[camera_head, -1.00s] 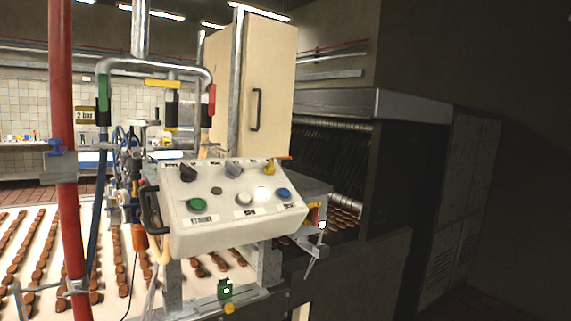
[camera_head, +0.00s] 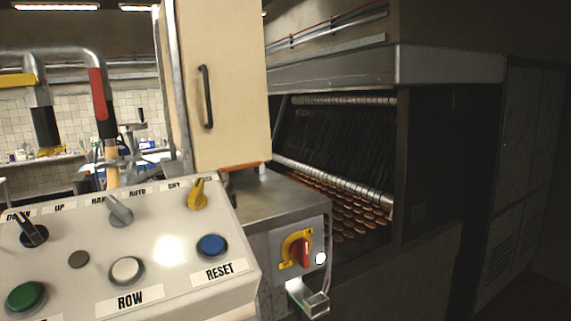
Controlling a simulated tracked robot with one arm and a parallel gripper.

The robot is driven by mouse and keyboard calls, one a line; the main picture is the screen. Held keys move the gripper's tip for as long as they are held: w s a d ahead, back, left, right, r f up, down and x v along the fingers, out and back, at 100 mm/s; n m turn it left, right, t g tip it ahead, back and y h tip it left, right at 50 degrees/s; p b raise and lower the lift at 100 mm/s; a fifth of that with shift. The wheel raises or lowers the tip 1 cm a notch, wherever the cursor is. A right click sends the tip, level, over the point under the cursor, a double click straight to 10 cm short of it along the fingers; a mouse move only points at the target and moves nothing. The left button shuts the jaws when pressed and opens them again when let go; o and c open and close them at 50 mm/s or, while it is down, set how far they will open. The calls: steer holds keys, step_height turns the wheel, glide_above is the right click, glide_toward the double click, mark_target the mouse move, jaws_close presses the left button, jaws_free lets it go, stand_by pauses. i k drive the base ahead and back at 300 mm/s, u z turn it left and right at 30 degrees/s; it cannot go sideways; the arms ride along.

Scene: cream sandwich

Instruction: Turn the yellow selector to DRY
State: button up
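The yellow selector (camera_head: 197,194) is at the upper right of the sloped white control panel (camera_head: 60,275). Its knob points up and leans slightly right, partly covering the second label, which I cannot read fully. The DRY label (camera_head: 174,185) is just above and left of the knob. My gripper does not show in this view, and nothing touches the selector.
A grey selector (camera_head: 120,211) and a black selector (camera_head: 30,233) are to the left. Below are blue RESET (camera_head: 211,246), white ROW (camera_head: 126,270) and green (camera_head: 25,298) buttons. A red-and-yellow switch (camera_head: 300,251) is on the box to the right.

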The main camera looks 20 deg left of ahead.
mark_target(196, 201)
steer(key=i, duration=0.95)
steer(key=u, duration=0.35)
